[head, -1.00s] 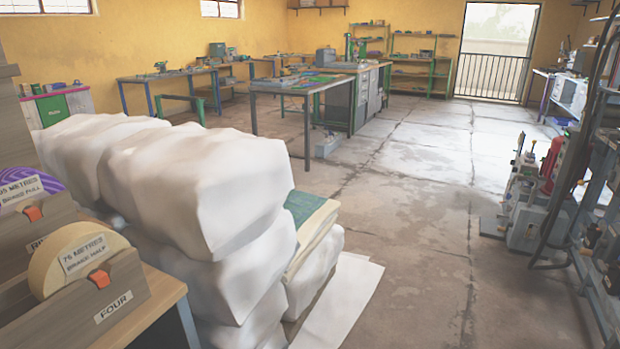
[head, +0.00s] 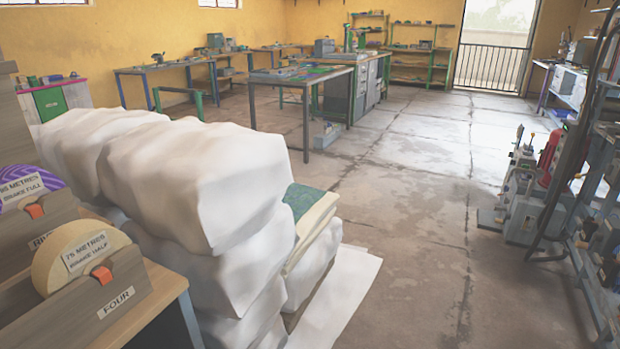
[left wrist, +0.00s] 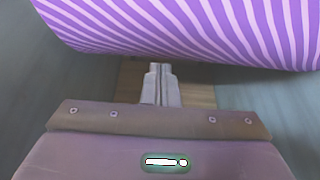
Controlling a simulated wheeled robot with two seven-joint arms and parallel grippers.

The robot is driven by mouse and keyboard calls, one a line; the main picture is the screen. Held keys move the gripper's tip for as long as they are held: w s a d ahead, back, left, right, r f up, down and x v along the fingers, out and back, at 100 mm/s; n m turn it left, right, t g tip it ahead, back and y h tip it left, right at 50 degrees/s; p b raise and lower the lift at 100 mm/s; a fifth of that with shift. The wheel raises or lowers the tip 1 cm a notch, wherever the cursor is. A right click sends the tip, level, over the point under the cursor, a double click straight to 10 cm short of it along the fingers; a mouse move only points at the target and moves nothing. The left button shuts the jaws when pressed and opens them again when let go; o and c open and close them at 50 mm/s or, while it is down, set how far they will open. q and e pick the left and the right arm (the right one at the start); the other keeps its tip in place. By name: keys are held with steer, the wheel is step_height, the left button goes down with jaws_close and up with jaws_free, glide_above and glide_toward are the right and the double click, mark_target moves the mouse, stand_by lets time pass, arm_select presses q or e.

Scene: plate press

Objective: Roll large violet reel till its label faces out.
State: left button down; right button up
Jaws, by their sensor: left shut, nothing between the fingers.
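A violet reel with pale stripes (left wrist: 200,25) fills the top of the left wrist view. No label shows on this part of it. My left gripper (left wrist: 160,67) is shut and empty, its fingertips at the reel's lower edge; I cannot tell if they touch it. In the head view a violet striped reel (head: 49,180) sits at the left edge in a grey wooden holder (head: 30,238), partly cut off. It bears a white label (head: 22,189) reading METRES and BRAKE FULL. I cannot tell if both views show the same reel. Neither gripper shows in the head view.
A cream reel (head: 58,270) labelled 75 METRES BRAKE HALF stands in a holder marked FOUR (head: 115,305). A white covered stack (head: 190,180) stands right of the holders. Open floor (head: 410,230) lies beyond. Grey surfaces flank my left gripper in the wrist view.

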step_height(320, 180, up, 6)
steer(key=p, duration=0.5)
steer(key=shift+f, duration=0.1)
